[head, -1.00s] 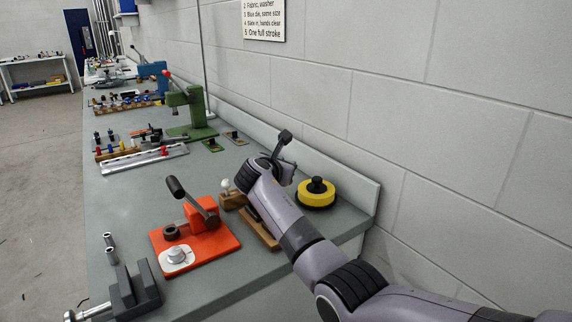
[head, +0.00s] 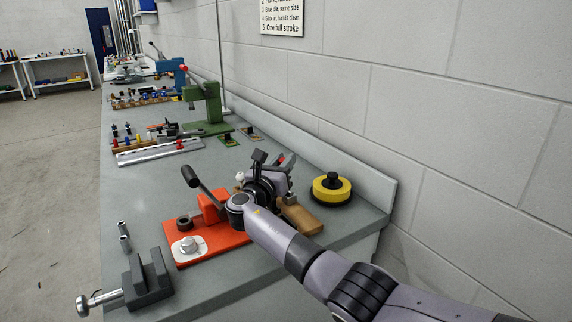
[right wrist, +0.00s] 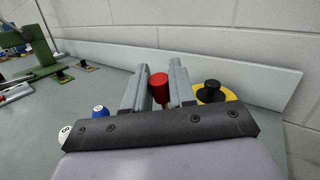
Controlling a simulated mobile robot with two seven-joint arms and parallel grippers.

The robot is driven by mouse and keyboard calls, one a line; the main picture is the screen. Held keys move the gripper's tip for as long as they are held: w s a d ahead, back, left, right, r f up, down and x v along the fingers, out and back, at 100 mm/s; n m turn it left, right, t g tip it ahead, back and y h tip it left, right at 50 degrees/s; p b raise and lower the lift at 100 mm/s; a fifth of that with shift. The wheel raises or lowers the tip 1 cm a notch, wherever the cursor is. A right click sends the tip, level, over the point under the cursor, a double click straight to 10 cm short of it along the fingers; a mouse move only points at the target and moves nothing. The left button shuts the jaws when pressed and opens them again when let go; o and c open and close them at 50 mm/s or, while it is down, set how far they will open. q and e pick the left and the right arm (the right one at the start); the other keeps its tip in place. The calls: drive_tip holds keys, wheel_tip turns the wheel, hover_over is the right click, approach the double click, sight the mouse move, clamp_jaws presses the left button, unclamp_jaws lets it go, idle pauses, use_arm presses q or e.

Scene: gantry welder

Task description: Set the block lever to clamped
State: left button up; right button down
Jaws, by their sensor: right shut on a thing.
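The orange lever block (head: 212,207) stands on an orange-red base plate (head: 215,240) at the bench's near end. Its lever (head: 190,178) has a dark handle raised up and to the left, with its arm sloping down to the block. My right gripper (head: 284,166) is to the right of and beyond the block, apart from the lever, fingers pointing away. In the right wrist view its two grey fingers (right wrist: 158,85) are on either side of a red cylinder (right wrist: 158,90), which they hold. My wrist hides the block's right side. My left gripper is out of view.
A wooden rack (head: 300,215) lies under my right wrist. White (right wrist: 65,132) and blue (right wrist: 99,111) knobs show beside it. A yellow-black disc (head: 331,188) is to the right, near the wall. A grey vise (head: 148,280) is at the near left. Bench left of the lever is clear.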

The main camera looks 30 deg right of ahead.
idle(0.3)
drive_tip(key=c, duration=1)
unclamp_jaws()
drive_tip(key=shift+c, duration=0.2)
drive_tip(key=v, duration=0.7)
drive_tip(key=shift+p, duration=0.3)
drive_tip(key=shift+s+a+f, duration=0.1)
drive_tip(key=shift+a, duration=0.1)
